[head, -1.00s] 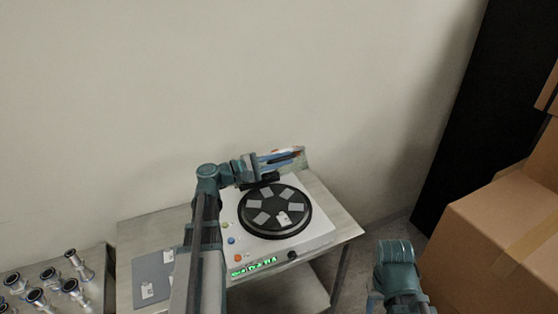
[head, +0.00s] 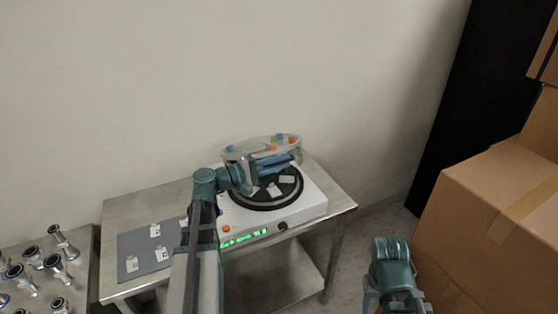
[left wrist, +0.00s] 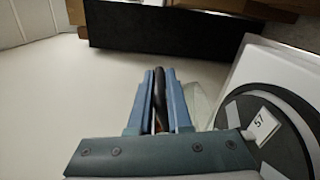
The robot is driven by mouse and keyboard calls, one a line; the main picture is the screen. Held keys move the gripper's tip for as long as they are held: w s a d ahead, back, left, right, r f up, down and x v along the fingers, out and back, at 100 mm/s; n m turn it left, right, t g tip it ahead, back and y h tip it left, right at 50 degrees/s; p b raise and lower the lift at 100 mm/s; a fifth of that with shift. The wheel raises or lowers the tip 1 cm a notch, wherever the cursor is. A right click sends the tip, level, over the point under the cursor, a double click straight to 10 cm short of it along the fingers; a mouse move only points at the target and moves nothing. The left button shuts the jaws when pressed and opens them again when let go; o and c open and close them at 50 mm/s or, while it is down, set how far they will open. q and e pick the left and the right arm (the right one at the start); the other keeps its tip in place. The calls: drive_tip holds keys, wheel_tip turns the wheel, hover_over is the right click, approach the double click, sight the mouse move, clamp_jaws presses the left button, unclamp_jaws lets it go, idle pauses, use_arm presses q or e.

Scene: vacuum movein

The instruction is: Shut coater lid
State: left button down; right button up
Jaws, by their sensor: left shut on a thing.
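The coater (head: 313,200) is a white box on a metal table, with a round black chuck carrying several flat grey chips. Its clear lid (head: 250,146) stands raised and tilted at the back, above the chuck. My left gripper (head: 277,161) is at the lid, over the chuck's back part. In the left wrist view, the blue fingers (left wrist: 160,88) are shut on a thin dark piece, which looks like the lid's handle. The chuck (left wrist: 290,150) shows at the right there. My left arm and gripper hide part of the coater's left side. My right arm shows at the lower right, its gripper out of sight.
A grey mat (head: 146,247) with small labelled pieces lies on the table left of the coater. Several metal fittings (head: 55,262) stand on another table at far left. Cardboard boxes (head: 500,205) are stacked at right. A wall stands close behind.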

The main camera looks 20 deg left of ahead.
use_arm(q)
drive_tip(key=f+m+b, duration=0.1)
drive_tip(key=f+b, duration=0.2)
drive_tip(key=s+d+f+m+b, duration=0.1)
drive_tip(key=f+b, duration=0.2)
drive_tip(key=f, duration=0.1)
drive_tip(key=s+d+f+m+b, duration=0.1)
drive_tip(key=f+b, duration=0.3)
drive_tip(key=shift+d+f, duration=0.1)
drive_tip(key=shift+f, duration=0.05)
wheel_tip(320, 180, down, 2)
drive_tip(key=shift+b, duration=1.05)
drive_tip(key=shift+d, duration=0.1)
drive_tip(key=shift+s+d+f, duration=0.1)
drive_tip(key=shift+s, duration=0.05)
drive_tip(key=c, duration=0.9)
unclamp_jaws()
drive_tip(key=shift+f, duration=0.1)
drive_tip(key=shift+a, duration=0.2)
drive_tip(key=v, duration=1.3)
drive_tip(key=shift+s+a, duration=0.15)
drive_tip(key=shift+s, duration=0.05)
